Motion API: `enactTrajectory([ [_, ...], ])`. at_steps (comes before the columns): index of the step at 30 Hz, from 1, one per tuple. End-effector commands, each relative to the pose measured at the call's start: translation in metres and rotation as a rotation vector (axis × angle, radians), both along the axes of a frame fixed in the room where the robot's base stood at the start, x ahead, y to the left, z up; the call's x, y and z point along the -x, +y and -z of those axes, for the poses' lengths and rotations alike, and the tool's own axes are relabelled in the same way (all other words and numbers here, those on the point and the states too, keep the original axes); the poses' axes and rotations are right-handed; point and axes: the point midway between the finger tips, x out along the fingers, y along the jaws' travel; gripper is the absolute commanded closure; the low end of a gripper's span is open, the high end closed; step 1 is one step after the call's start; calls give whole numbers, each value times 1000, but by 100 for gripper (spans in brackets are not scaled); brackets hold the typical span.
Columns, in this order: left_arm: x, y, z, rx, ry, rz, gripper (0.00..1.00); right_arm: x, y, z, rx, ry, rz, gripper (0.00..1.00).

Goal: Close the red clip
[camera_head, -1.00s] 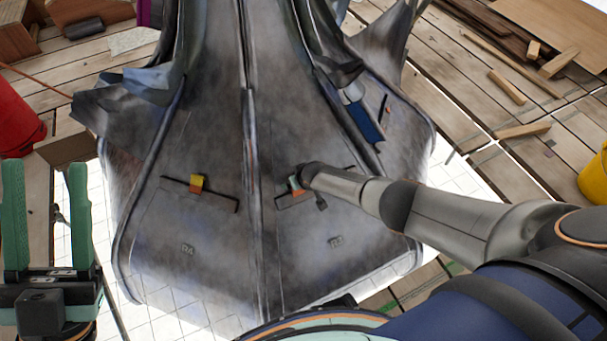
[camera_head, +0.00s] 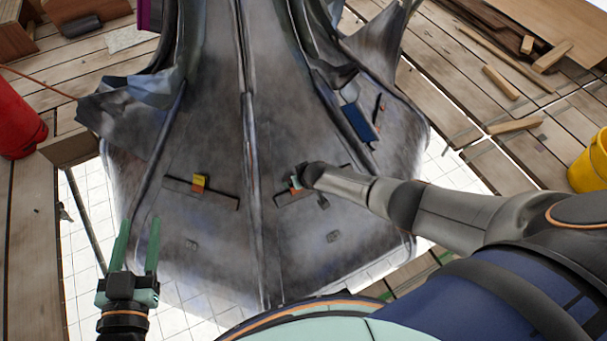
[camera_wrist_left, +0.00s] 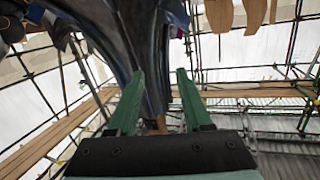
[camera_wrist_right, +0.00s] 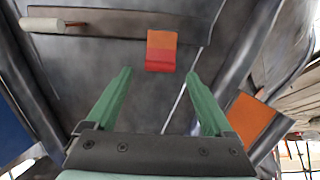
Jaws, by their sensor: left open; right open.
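A red clip with an orange upper part (camera_wrist_right: 161,50) sits on a dark strip on the grey metal spire, in the upper middle of the right wrist view. My right gripper (camera_wrist_right: 158,74) is open, with its fingertips either side of and just below the clip in that view; contact cannot be told. In the head view my right arm mostly hides this clip; a small red-orange bit (camera_head: 295,184) shows beside the wrist. My left gripper (camera_head: 139,225) is open and empty, low at the left of the spire; its fingers also show in the left wrist view (camera_wrist_left: 160,75).
A yellow and orange clip (camera_head: 200,183) sits on a dark strip on the spire's left panel. A blue piece (camera_head: 360,122) is on the right panel. A red container (camera_head: 18,120) and a yellow bucket (camera_head: 590,165) stand on the planks at either side.

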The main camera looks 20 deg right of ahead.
Motion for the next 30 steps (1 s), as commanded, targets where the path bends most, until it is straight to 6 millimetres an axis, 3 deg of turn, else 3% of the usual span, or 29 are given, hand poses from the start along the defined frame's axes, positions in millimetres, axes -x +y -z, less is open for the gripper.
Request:
enactTrajectory([
  [9,27,1,74,-1,323,-24,50,7,-1,-13,1,0,1,14],
  [19,76,-4,133,0,649,-32,50,20,-2,-36,1,0,1,14],
  [24,76,-6,122,3,656,-29,50,30,-1,-50,0,0,0,14],
  [30,75,-7,120,3,654,-28,50,33,-2,-54,0,0,1,14],
])
